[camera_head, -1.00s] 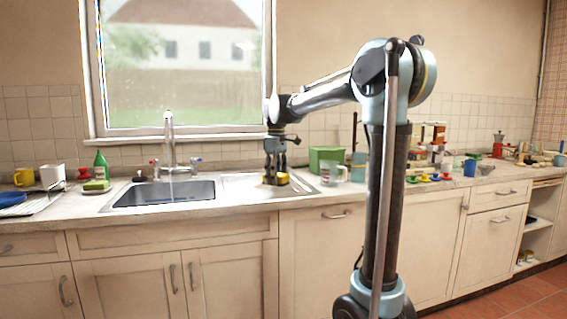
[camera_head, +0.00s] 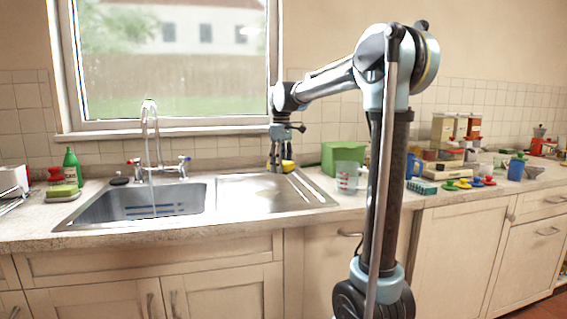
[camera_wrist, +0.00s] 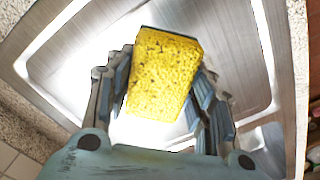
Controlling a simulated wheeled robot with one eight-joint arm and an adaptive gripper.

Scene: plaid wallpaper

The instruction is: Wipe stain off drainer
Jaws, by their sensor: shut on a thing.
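My gripper (camera_head: 280,163) is at the back of the metal drainer (camera_head: 245,198), right of the sink basin. It is shut on a yellow sponge (camera_head: 288,164). In the wrist view the sponge (camera_wrist: 165,75) sits between the two fingers, with a dark edge along its far end. The drainer (camera_wrist: 92,60) shows below it with bright glare. I cannot tell whether the sponge touches the metal. I make out no clear stain on the drainer; the sponge and fingers hide part of it.
The sink basin (camera_head: 150,203) and faucet (camera_head: 150,140) are left of the drainer. A green box (camera_head: 343,157) and a clear measuring cup (camera_head: 347,177) stand close on the right. A window sill (camera_head: 165,133) runs behind. The front of the drainer is clear.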

